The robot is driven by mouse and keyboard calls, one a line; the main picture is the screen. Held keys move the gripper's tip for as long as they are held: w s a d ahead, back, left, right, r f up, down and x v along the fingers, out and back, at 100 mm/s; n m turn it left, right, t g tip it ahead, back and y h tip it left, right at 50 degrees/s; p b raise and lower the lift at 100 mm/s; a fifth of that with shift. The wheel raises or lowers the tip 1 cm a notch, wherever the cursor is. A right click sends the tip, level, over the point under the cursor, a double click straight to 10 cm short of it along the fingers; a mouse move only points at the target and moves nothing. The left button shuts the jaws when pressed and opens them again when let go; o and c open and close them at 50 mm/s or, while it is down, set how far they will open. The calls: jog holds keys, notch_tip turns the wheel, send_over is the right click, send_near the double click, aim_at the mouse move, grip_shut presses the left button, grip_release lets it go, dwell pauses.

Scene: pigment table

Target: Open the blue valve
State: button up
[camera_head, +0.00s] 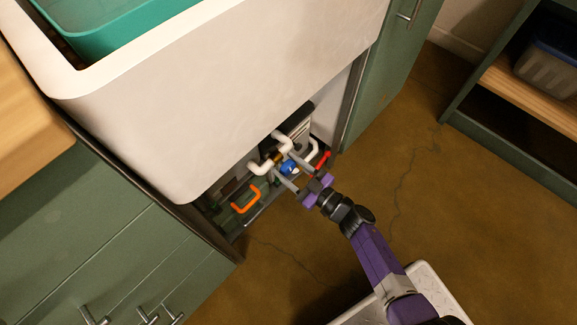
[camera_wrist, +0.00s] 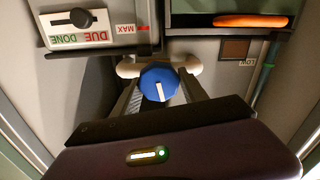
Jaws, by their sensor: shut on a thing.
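The blue valve (camera_head: 289,167) is a round blue knob on white piping under the sink. In the wrist view the blue valve (camera_wrist: 159,84) faces me, with a white mark on its face that stands nearly upright. My gripper (camera_head: 288,172) reaches into the open space under the sink. In the wrist view its two fingers (camera_wrist: 160,92) stand at the left and right sides of the knob and are shut on it. The white pipe (camera_wrist: 130,67) runs behind the knob to both sides.
A white sink (camera_head: 200,100) hangs above the opening. An orange handle (camera_head: 246,199) is left of the valve and a red piece (camera_head: 323,160) right of it. A slider panel (camera_wrist: 85,25) marked DUE and DONE is close by. A green cabinet door (camera_head: 385,60) stands at the right.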

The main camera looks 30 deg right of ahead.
jog(key=n, duration=0.2)
jog(key=n+b, duration=0.1)
jog(key=n, duration=0.1)
jog(key=shift+s+a+f+n, duration=0.1)
jog(key=shift+f+n, duration=0.05)
jog(key=shift+n, duration=0.15)
jog(key=n+b, duration=0.1)
jog(key=n, duration=0.2)
jog(key=shift+n, duration=0.4)
jog(key=n+b, duration=0.1)
jog(key=n, duration=0.2)
jog(key=shift+a+f, duration=0.1)
jog(key=shift+f, duration=0.1)
jog(key=shift+n+b, duration=1.05)
jog(key=shift+n, duration=1.15)
jog(key=o, duration=1.3)
jog(key=shift+p+v, duration=1.05)
jog(key=shift+v, duration=2.9)
